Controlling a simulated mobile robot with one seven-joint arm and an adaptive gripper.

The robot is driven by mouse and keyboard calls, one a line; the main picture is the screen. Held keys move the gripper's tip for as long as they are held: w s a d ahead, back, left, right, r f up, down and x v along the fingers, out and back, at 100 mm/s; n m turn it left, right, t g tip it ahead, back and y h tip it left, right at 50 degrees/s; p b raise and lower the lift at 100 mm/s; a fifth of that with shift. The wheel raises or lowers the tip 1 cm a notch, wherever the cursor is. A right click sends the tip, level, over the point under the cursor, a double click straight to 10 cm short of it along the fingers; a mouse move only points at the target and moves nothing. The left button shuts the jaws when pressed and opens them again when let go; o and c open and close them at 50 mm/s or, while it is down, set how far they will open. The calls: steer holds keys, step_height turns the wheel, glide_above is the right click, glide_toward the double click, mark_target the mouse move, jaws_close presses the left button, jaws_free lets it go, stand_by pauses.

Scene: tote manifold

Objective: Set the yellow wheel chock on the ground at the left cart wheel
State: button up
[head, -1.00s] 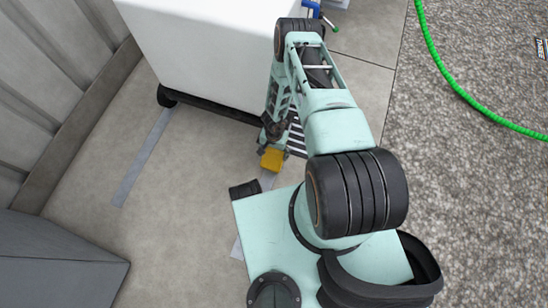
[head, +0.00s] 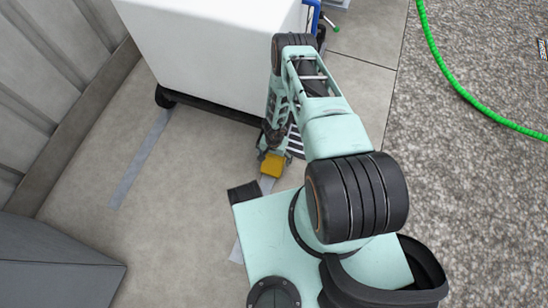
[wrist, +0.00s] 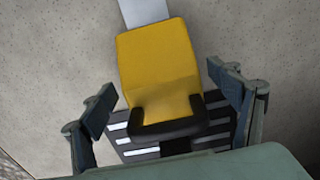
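The yellow wheel chock (head: 271,166) sits below my gripper, just in front of my base. In the wrist view the chock (wrist: 158,70) has a dark, U-shaped near end and seems to rest on the ground; exact contact is hard to see. My gripper (wrist: 165,88) is open, with one finger to each side of the chock and a visible gap on both sides. In the head view the gripper (head: 272,147) is partly hidden by my arm. The white cart (head: 210,50) stands beyond, and its left wheel (head: 165,97) is the dark one at the near left corner.
A grey tape strip (head: 140,160) runs on the floor near the left wheel. A dark and white striped piece (wrist: 125,134) lies under the chock's near end. A corrugated wall (head: 55,85) and a grey box (head: 50,260) bound the left. A green hose (head: 450,75) lies right.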

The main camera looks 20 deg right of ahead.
steer(key=shift+r, duration=0.1)
step_height(320, 180, up, 12)
steer(key=p, duration=0.5)
steer(key=shift+r, duration=0.1)
stand_by(0.4)
